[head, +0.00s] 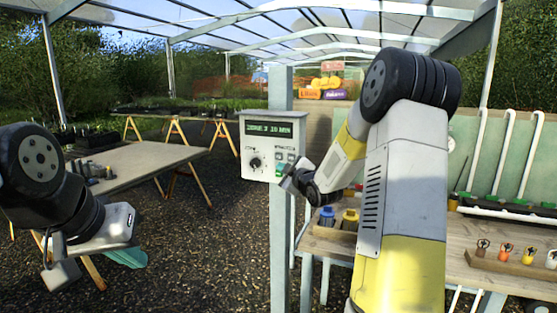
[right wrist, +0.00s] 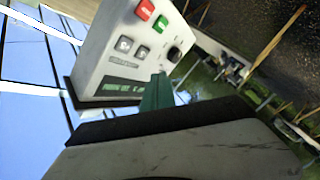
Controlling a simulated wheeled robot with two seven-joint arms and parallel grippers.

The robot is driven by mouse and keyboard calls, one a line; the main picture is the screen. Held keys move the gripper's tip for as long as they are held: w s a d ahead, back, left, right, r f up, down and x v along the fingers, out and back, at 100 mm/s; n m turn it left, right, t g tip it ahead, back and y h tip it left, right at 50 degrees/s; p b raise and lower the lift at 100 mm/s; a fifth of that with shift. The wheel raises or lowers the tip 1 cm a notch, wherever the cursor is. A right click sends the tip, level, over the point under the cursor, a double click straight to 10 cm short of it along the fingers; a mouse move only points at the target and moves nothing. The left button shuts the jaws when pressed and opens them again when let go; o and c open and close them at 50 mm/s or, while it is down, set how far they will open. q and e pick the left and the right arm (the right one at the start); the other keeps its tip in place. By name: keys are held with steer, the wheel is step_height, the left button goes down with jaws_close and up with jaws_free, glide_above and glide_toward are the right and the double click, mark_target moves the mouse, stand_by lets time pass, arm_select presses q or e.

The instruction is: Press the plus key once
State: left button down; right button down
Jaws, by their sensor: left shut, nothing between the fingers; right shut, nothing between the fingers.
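A pale control box (head: 268,145) is fixed to a post, with a lit display (head: 276,128) that seems to read "ZONE 2 10 MIN". In the right wrist view the box (right wrist: 98,62) appears upside down. It has two grey keys, one (right wrist: 125,44) farther from the knob and one (right wrist: 141,52) nearer; their symbols are too blurred to tell which is plus. My right gripper (head: 285,181) is shut and empty at the box's lower right; its teal fingertips (right wrist: 157,95) point toward the panel, contact unclear. My left gripper (head: 128,258) is shut, low at the left, away from the box.
A red key (right wrist: 145,9), a green key (right wrist: 160,23) and a black knob (right wrist: 175,54) sit close to the grey keys. A bench (head: 480,268) with bottles and small tools stands at right. A table (head: 130,165) stands at left, with gravel floor between.

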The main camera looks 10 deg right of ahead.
mark_target(290, 161)
steer(key=shift+w+d, duration=0.65)
steer(key=shift+w, duration=0.3)
steer(key=shift+w+d, duration=0.7)
steer(key=shift+w, duration=0.25)
steer(key=shift+w+d, duration=0.65)
steer(key=shift+w, duration=0.3)
steer(key=shift+w+d, duration=0.1)
steer(key=shift+w+d, duration=0.1)
steer(key=shift+w, duration=0.15)
steer(key=shift+w+d, duration=0.25)
steer(key=shift+w, duration=0.05)
stand_by(0.4)
stand_by(0.4)
steer(key=shift+s+a, duration=0.45)
steer(key=shift+s, duration=0.25)
steer(key=s+a, duration=0.1)
steer(key=s, duration=0.1)
steer(key=s+a, duration=0.1)
steer(key=s, duration=0.1)
steer(key=shift+a, duration=0.4)
